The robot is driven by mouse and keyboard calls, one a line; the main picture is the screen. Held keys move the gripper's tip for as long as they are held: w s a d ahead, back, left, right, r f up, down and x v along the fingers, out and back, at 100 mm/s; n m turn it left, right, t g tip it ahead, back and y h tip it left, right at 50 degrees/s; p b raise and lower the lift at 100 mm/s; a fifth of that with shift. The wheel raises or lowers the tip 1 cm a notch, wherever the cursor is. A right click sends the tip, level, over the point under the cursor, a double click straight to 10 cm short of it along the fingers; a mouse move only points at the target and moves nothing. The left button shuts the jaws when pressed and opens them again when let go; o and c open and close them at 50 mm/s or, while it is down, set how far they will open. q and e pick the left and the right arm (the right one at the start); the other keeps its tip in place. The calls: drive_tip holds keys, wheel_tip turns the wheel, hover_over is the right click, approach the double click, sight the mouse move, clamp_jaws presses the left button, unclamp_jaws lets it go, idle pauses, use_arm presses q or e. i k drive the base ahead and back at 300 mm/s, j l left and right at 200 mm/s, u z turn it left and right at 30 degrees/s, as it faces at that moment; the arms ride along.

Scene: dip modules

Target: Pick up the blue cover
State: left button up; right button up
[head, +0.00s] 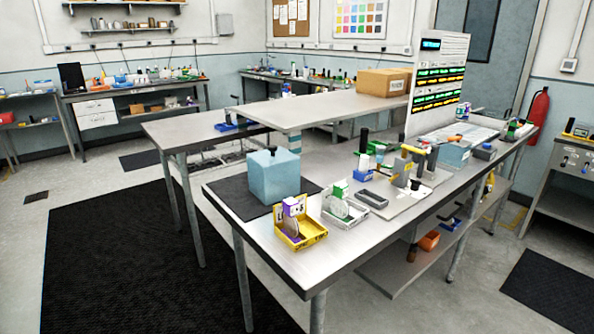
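The blue cover (273,180) looks like a light-blue box shape with a small dark knob (272,149) on top. It stands upright on a black mat (233,199) at the near left end of the metal workbench (290,268). Whether anything is under it is hidden. Neither of my grippers is in the head view.
A yellow tray (300,241) and a light grey tray (343,220) stand just right of the cover. Clamp-like tools (400,172) and a light-blue box (453,155) stand farther along the bench. The black floor mat (110,260) on the left is clear.

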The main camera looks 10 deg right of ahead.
sight(273, 173)
drive_tip(key=j+z, duration=0.1)
drive_tip(key=z, duration=0.35)
drive_tip(key=j+z, duration=0.1)
drive_tip(key=z, duration=0.4)
drive_tip(key=j+z, duration=0.1)
drive_tip(key=z, duration=0.35)
drive_tip(key=j+z, duration=0.4)
drive_tip(key=k+j+z, duration=0.15)
drive_tip(key=j+z, duration=0.3)
drive_tip(key=k+j+z, duration=0.15)
drive_tip(key=j, duration=0.3)
drive_tip(key=k+j+z, duration=0.15)
drive_tip(key=k+j, duration=0.15)
drive_tip(key=j, duration=0.1)
